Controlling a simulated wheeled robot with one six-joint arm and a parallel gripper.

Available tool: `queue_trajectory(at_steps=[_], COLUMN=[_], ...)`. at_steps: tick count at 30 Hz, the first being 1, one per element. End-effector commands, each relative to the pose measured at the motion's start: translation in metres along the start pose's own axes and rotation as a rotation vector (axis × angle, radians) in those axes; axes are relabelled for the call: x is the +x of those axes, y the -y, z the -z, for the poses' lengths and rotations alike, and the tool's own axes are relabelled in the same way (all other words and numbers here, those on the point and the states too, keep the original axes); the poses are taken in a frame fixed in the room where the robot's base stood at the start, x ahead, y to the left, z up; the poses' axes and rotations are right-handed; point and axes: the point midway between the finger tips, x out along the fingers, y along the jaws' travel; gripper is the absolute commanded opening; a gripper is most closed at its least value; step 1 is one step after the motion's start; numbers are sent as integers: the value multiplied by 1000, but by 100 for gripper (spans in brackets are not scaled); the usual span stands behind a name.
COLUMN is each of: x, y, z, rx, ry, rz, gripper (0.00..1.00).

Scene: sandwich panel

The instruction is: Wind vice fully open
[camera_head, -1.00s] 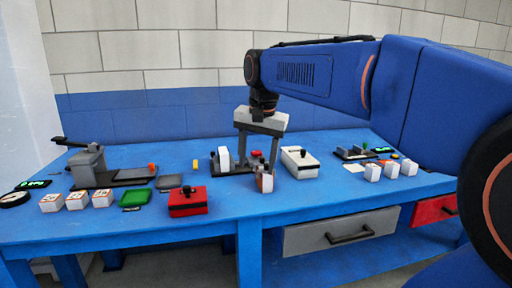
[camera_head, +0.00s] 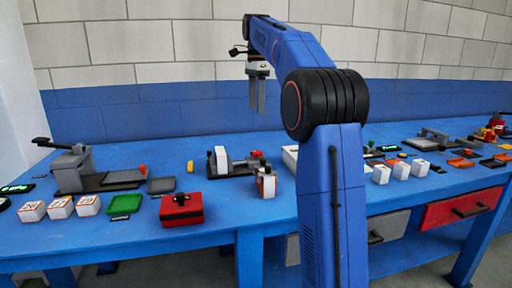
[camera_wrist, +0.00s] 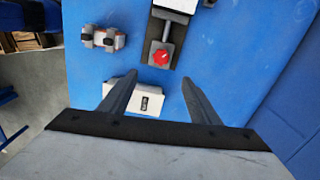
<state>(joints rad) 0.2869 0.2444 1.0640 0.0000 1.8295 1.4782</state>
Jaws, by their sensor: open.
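The vice, as I take it, has a white block (camera_head: 221,160) and a grey part on a dark base, with a red knob (camera_head: 256,153) at its right end. In the wrist view the red knob (camera_wrist: 161,57) is round and shows just beyond and between my fingertips, with the grey part and white block above it. My gripper (camera_head: 257,108) is raised above the table, behind and above the vice in the head view. In the wrist view my gripper (camera_wrist: 159,82) is open, with nothing between its fingers and not touching the knob.
A small grey and orange item (camera_wrist: 103,38) stands near the table edge. A red box (camera_head: 182,208), green tray (camera_head: 125,204) and lever device (camera_head: 72,168) stand left. Blue table right of the vice in the wrist view is bare.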

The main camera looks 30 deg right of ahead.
Motion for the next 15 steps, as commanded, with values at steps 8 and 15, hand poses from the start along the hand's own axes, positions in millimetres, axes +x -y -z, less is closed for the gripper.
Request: queue_trajectory(at_steps=[8,15], x=[16,57], y=[3,2], z=[2,2], rx=[18,17], ry=[1,1], rz=[-6,-7], gripper=[57,57])
